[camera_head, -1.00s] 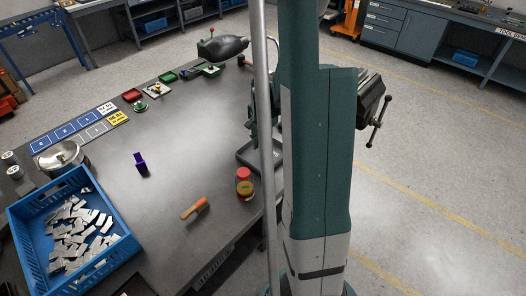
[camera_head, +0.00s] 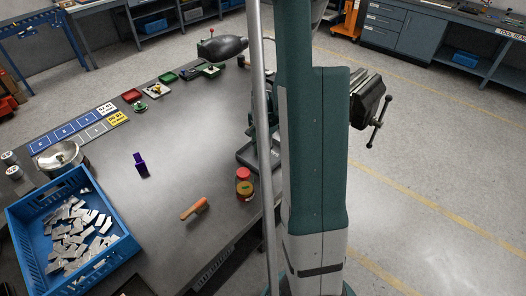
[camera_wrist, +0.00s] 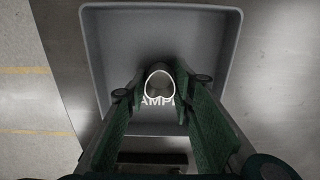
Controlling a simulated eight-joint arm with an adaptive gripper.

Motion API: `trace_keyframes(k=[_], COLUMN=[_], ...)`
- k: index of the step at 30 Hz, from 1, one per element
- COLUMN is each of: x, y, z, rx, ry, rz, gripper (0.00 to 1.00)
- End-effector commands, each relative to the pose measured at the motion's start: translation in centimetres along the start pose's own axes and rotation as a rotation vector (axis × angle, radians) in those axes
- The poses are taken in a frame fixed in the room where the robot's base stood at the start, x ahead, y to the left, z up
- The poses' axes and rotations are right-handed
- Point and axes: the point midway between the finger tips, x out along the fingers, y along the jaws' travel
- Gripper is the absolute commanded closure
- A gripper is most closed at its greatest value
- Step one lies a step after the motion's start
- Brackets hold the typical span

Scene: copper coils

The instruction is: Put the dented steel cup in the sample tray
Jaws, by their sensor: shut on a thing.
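The dented steel cup (camera_wrist: 160,88) shows in the wrist view from above, its pale rim bent into a heart-like outline. My gripper (camera_wrist: 160,76) is shut on it, one green finger on each side. The grey sample tray (camera_wrist: 107,35) lies beneath, with the cup inside its outline in this view. Part of its lettering shows by the cup. Whether the cup touches the tray floor I cannot tell. In the head view the tray (camera_head: 244,156) shows only in part at the bench's right edge; my arm hides the cup.
A jar with a red lid (camera_head: 243,183) stands just in front of the tray. An orange-handled brush (camera_head: 194,209), a purple item (camera_head: 140,164) and a blue crate of metal pieces (camera_head: 121,250) are farther left. A vise (camera_head: 368,100) is behind my arm.

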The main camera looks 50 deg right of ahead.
Motion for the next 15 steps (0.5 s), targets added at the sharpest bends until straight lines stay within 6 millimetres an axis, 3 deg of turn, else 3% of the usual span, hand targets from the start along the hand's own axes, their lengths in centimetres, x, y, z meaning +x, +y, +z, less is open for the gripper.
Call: trace_keyframes(k=[7,8,11,15], x=[0.4,0.41,0.32,0.31], y=[0.0,0.0,0.0,0.0], z=[0.0,0.0,0.0,0.0], rx=[0.0,0.0,0.0,0.0], ry=[0.0,0.0,0.0,0.0], rz=[0.0,0.0,0.0,0.0], gripper=[0.86,0.74,0.61,0.6])
